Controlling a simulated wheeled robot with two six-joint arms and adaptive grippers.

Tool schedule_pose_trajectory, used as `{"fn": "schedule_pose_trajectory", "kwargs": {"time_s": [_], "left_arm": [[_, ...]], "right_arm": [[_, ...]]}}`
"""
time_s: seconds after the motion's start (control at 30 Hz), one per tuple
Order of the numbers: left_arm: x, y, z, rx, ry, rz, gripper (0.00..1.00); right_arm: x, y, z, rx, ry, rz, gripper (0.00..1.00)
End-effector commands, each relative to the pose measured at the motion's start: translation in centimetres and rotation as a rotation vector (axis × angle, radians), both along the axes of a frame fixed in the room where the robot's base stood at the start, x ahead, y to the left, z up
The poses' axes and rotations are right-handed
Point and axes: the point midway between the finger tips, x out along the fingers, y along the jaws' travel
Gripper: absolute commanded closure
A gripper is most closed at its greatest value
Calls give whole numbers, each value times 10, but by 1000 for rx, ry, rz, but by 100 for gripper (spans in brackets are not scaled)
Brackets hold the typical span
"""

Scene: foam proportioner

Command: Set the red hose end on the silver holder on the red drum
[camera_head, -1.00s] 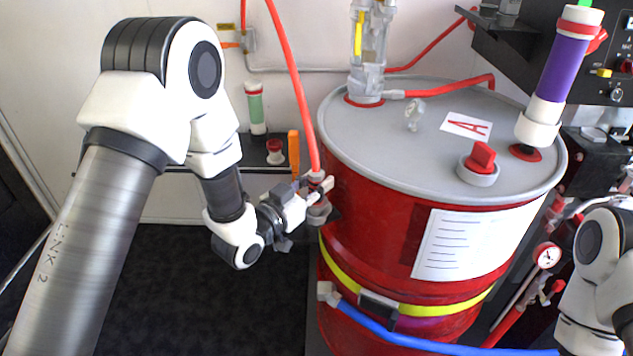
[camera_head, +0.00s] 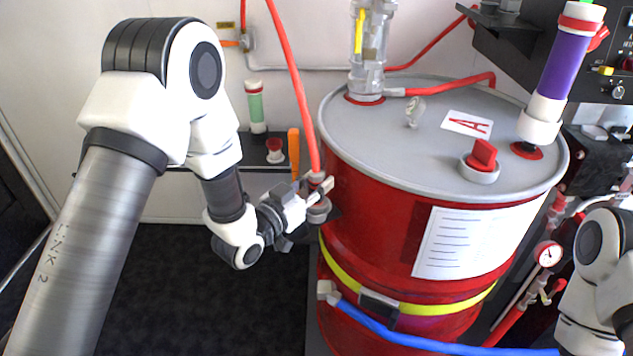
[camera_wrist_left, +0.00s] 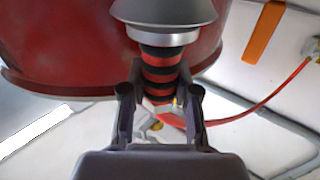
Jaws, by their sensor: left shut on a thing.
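The red drum (camera_head: 375,215) stands right of centre with a grey lid. The silver holder (camera_head: 318,212) is a grey cone-shaped piece at the drum's left side, just below the lid rim; it fills the top of the left wrist view (camera_wrist_left: 165,12). My left gripper (camera_head: 319,190) is shut on the red hose end, whose red-and-black banded body (camera_wrist_left: 160,72) shows between the fingers in the left wrist view. The banded end meets the holder's silver collar with no visible gap. How deep it sits is hidden. My right gripper is out of view.
The red hose (camera_head: 290,70) rises from the gripper along the white wall. An orange bar (camera_head: 294,152) hangs close behind the gripper. A green-and-white cylinder (camera_head: 256,108) stands on a shelf behind. A blue hose (camera_head: 400,340) crosses low in front of the drum.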

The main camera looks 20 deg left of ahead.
Motion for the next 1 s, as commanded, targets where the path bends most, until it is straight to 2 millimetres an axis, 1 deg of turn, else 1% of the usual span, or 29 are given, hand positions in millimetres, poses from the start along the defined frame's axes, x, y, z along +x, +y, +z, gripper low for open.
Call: {"fn": "schedule_pose_trajectory", "kwargs": {"time_s": [0.23, 0.27, 0.53, 0.63, 1.0], "left_arm": [[0, 0, -5, 0, -2, 0, 100], [0, 0, -4, 0, -2, 0, 59], [0, 0, -5, 0, 1, 0, 59], [-3, 2, -5, -1, 1, 1, 59], [-36, 15, -5, -1, 2, 1, 59]], "right_arm": [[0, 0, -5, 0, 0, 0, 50], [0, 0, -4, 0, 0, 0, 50], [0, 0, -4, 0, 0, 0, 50], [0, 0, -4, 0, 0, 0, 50], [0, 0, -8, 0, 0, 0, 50]]}}
